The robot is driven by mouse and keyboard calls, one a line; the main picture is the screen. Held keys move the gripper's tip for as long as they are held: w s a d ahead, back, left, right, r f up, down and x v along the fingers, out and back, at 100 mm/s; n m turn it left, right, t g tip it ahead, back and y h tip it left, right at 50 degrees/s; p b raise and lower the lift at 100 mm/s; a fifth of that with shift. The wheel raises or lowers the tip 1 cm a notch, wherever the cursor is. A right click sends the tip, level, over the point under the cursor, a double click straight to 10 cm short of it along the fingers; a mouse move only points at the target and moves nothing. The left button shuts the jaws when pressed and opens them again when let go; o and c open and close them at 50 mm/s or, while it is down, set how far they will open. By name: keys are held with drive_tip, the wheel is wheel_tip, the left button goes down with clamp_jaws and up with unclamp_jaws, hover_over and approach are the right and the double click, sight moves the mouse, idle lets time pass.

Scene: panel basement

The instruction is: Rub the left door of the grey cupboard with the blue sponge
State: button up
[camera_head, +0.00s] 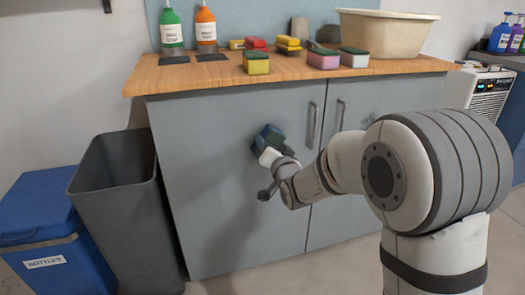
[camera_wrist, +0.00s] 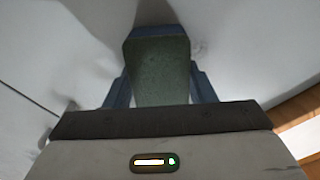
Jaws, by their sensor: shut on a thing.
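The grey cupboard (camera_head: 185,235) stands under a wooden worktop. Its left door (camera_head: 225,185) is closed, with an upright bar handle (camera_head: 312,124) near its right edge. My gripper (camera_head: 268,146) is shut on the blue sponge (camera_head: 270,133), which has a dark green face, in front of the left door's upper middle, left of the handle. In the wrist view the sponge (camera_wrist: 159,68) sits between the blue-grey fingers, its far end close to a pale surface. I cannot tell whether it touches the door.
On the worktop (camera_head: 205,73) stand a green bottle (camera_head: 171,28), an orange bottle (camera_head: 205,27), several other sponges and a beige basin (camera_head: 385,33). A grey bin (camera_head: 120,210) and a blue bin (camera_head: 50,235) stand left of the cupboard. A white appliance (camera_head: 487,92) is at the right.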

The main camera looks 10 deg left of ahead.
sight(243, 143)
drive_tip(key=shift+w+d, duration=0.25)
drive_tip(key=shift+d, duration=0.1)
drive_tip(key=shift+b, duration=0.4)
drive_tip(key=shift+s+a+r, duration=0.1)
drive_tip(key=shift+s+a, duration=0.55)
drive_tip(key=shift+a, duration=0.45)
drive_tip(key=shift+s+a, duration=0.6)
drive_tip(key=shift+a, duration=0.5)
drive_tip(key=shift+s+a+r, duration=0.1)
drive_tip(key=shift+s+a, duration=0.55)
drive_tip(key=shift+a, duration=0.45)
drive_tip(key=v, duration=0.6)
drive_tip(key=shift+f, duration=0.2)
drive_tip(key=shift+d, duration=0.1)
drive_tip(key=shift+v, duration=1.45)
